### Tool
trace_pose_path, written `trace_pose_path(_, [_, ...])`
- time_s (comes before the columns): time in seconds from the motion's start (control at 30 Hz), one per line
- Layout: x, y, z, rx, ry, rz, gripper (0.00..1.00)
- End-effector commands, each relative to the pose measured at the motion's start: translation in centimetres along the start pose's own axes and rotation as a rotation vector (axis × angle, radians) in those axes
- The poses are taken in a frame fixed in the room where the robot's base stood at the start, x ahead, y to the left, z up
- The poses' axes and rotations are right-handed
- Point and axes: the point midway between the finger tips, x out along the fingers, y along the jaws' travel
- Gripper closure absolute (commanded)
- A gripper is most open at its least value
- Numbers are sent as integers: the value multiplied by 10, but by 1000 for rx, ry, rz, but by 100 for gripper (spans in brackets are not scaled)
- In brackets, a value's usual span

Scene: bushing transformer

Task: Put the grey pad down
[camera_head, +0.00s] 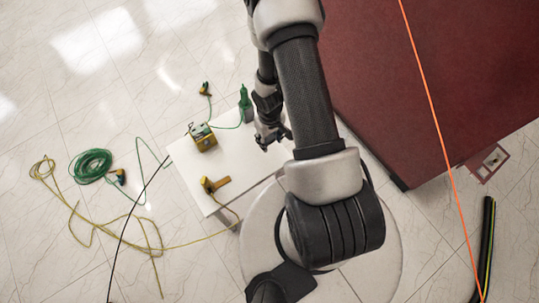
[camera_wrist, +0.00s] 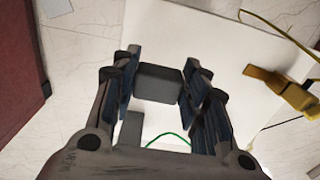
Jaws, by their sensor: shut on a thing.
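The grey pad (camera_wrist: 160,84) is a small dark-grey block between the two fingers of my gripper (camera_wrist: 161,92) in the wrist view. My gripper is shut on it, with a finger on either side. Behind the pad in that view is the white table top (camera_wrist: 225,45); I cannot tell whether the pad touches it. In the head view my gripper (camera_head: 272,139) is over the right part of the white table (camera_head: 240,155), and the pad cannot be made out there.
A yellow clamp (camera_head: 215,185) lies near the table's front edge. A dark red cabinet (camera_head: 430,80) is at the right. A green cable coil (camera_head: 91,165) and yellow cable lie on the floor.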

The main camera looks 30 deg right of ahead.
Motion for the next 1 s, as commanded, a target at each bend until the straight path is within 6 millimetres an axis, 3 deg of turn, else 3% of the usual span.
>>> trace_pose_path(0.03, [18, 0, 0, -1, 0, 0, 82])
trace_pose_path(0.3, [58, 0, 0, 1, 0, 0, 82])
trace_pose_path(0.53, [68, 0, 0, 0, 0, 0, 82])
trace_pose_path(0.8, [102, 0, 0, 0, 0, 0, 82])
trace_pose_path(1.0, [102, 0, 0, 1, 0, 0, 82])
